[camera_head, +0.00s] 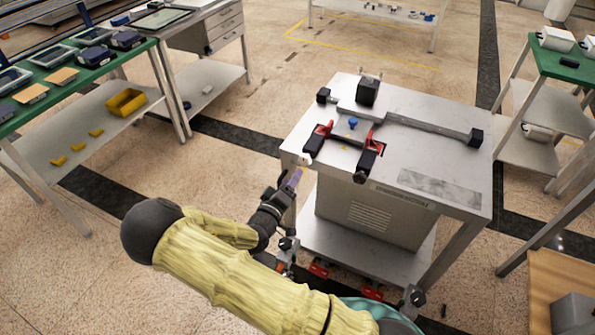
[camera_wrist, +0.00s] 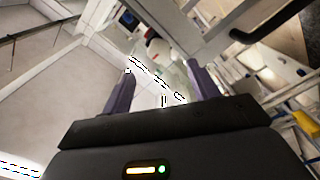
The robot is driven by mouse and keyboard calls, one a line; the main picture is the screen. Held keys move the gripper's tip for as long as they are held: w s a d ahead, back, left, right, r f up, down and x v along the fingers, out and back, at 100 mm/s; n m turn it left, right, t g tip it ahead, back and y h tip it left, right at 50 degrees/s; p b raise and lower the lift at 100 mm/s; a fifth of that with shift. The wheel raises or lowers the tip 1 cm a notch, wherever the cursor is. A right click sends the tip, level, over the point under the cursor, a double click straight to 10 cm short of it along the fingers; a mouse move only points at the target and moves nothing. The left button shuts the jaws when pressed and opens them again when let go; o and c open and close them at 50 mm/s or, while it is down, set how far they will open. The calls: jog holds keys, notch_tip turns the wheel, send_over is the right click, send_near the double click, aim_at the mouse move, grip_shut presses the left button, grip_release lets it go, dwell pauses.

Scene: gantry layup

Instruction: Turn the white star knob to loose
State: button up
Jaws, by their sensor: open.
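I cannot make out a white star knob for certain in either view. In the wrist view a small white rounded shape with a bit of red (camera_wrist: 158,47) shows beyond the fingers, too blurred to identify. My gripper (camera_head: 293,179) is at the front left corner of the white table, below its top. In the wrist view its two purple fingers (camera_wrist: 160,78) stand apart with nothing between them. In the head view the table top (camera_head: 420,145) carries a fixture with two red-and-black clamps (camera_head: 368,160) and a small blue knob (camera_head: 352,123).
A grey cabinet (camera_head: 370,222) stands under the table top. A green-topped bench (camera_head: 85,75) with trays and a yellow bin (camera_head: 126,102) is at the left. Another green-topped bench (camera_head: 562,64) is at the right. Open floor (camera_head: 225,170) lies left of the table.

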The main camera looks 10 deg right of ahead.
jog(key=v, duration=0.9)
jog(key=s+d+r+m+g+y, duration=0.4)
jog(key=s+d+r+g+y, duration=0.75)
jog(key=s, duration=0.25)
notch_tip(320, 180, up, 13)
jog(key=p, duration=1.2)
jog(key=shift+h+p, duration=0.35)
jog(key=shift+h, duration=0.1)
